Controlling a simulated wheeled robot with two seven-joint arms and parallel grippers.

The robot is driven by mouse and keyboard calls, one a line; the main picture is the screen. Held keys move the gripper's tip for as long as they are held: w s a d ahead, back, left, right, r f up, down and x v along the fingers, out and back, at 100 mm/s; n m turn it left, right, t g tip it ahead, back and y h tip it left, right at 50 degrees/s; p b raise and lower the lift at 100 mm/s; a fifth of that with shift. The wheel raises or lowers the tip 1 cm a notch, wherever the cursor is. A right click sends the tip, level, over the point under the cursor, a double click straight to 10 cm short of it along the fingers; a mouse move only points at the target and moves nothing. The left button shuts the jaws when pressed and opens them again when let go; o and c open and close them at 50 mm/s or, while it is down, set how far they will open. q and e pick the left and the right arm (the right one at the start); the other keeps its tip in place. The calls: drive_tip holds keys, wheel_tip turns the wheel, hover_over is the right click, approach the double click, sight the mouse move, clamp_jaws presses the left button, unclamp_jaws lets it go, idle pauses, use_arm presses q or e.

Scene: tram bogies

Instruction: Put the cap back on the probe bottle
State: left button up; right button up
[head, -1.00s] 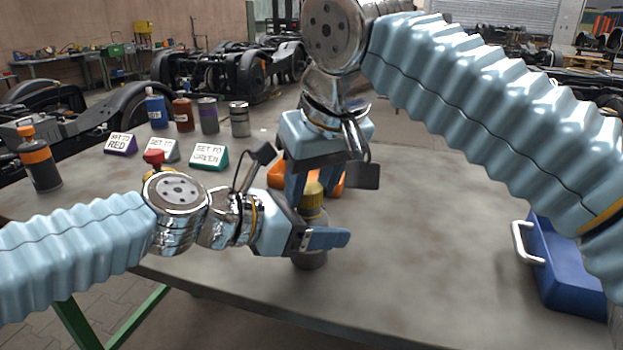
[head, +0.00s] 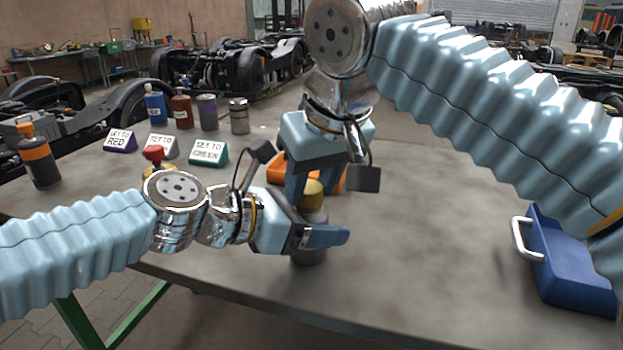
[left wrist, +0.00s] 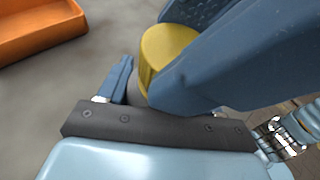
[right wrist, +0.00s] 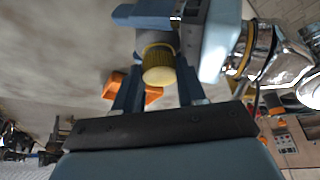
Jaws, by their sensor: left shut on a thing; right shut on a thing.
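The probe bottle (head: 309,256) is a dark grey cylinder standing upright at the table's near middle. My left gripper (head: 318,237) is shut around its body from the left. The yellow ribbed cap (head: 313,196) is directly above the bottle, at its top. My right gripper (head: 312,188) points down from above and is shut on the cap. In the right wrist view the cap (right wrist: 159,66) is between the two fingers, with the bottle beyond it. In the left wrist view the cap (left wrist: 166,50) is partly hidden by blue fingers. I cannot tell whether the cap is fully seated.
An orange tray (head: 279,170) lies just behind the grippers. Three label blocks, one reading SET TO GREEN (head: 208,152), stand at left, with several bottles behind. A red-topped object (head: 153,155) is behind my left arm. A blue case (head: 570,265) is at right. The right-middle table is clear.

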drive_tip(key=shift+w+f+h, duration=0.1)
drive_tip(key=shift+f+h, duration=0.2)
drive_tip(key=shift+f, duration=0.35)
drive_tip(key=shift+r+g, duration=0.2)
drive_tip(key=shift+g, duration=0.1)
drive_tip(key=shift+s+a+r, duration=0.2)
drive_tip(key=shift+a+r, duration=0.1)
